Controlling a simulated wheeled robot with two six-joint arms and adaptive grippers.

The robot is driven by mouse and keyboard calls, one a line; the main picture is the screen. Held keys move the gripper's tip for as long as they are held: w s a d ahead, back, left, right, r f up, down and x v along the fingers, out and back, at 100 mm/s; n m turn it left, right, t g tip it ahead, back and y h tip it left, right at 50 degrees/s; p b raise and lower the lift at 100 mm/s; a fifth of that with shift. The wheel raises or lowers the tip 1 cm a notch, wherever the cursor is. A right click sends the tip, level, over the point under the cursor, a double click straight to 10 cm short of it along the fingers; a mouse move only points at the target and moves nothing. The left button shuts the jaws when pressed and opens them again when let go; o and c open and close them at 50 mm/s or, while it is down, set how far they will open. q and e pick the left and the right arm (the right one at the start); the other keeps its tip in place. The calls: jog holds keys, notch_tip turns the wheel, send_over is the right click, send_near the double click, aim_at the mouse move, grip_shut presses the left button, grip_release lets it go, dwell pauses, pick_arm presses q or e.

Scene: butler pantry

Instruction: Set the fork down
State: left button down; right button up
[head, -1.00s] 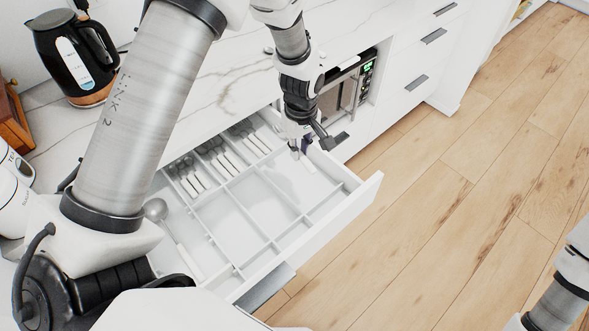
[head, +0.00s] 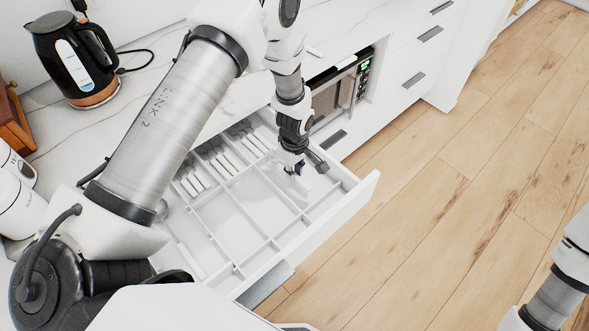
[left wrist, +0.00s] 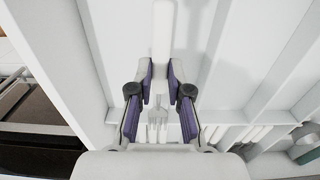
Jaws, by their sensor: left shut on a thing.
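My left gripper (head: 295,168) is over the right part of the open drawer (head: 362,190), low among its compartments. It is shut on the white fork (left wrist: 163,40). In the left wrist view the left gripper (left wrist: 160,85) pinches the fork between its purple pads, with the handle pointing up the picture and the tines toward the wrist. The fork lies over a pale compartment; whether it touches the floor there I cannot tell. In the head view the fork is mostly hidden by the gripper. My right gripper is out of view.
Several pieces of cutlery (head: 218,160) lie in the drawer's back compartments. The middle compartments (head: 240,205) are empty. A microwave (head: 338,92) sits behind the drawer to the right. A black kettle (head: 75,55) stands on the counter.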

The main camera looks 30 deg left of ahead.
pick_arm(q)
jog(key=shift+f, duration=0.25)
jog(key=c, duration=1.1)
grip_release()
jog(key=shift+r, duration=0.2)
jog(key=shift+r+p, duration=0.3)
jog(key=shift+r, duration=0.05)
notch_tip(320, 180, up, 12)
jog(key=b, duration=0.2)
jog(key=shift+f+b, duration=0.2)
jog(key=shift+b, duration=0.1)
